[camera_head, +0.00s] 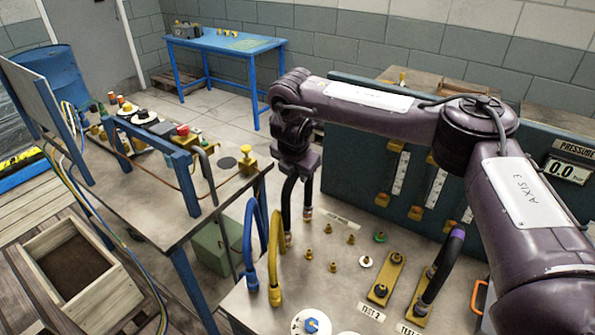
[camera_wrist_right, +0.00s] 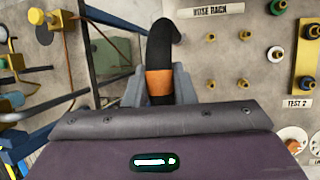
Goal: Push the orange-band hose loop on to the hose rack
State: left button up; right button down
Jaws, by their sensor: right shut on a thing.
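My right gripper (camera_head: 298,172) is shut on the black hose loop (camera_head: 286,205), whose two legs hang down below it with brass ends. In the right wrist view the orange band (camera_wrist_right: 159,82) sits between the fingers of my right gripper (camera_wrist_right: 158,90). The hose rack shows as a label (camera_head: 341,218) with small brass pegs (camera_head: 328,228) on the grey panel, right of the held loop. The label also shows in the right wrist view (camera_wrist_right: 218,10). I cannot tell whether the loop's ends touch the panel. My left gripper is not in view.
A blue hose (camera_head: 250,245) and a yellow hose (camera_head: 275,255) stand left of the held loop, close by. A purple-banded black hose (camera_head: 440,270) stands at the right near yellow test plates (camera_head: 387,280). A gauge board (camera_head: 350,140) rises behind the panel.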

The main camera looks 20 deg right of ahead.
jog(key=shift+f, duration=0.5)
dwell(1.2)
jog(key=shift+f, duration=0.1)
jog(key=c, duration=1.1)
grip_release()
jog(key=shift+b+v, duration=0.65)
jog(key=shift+v, duration=0.6)
jog(key=p+v, duration=0.1)
jog(key=v, duration=0.4)
jog(key=shift+s, duration=0.15)
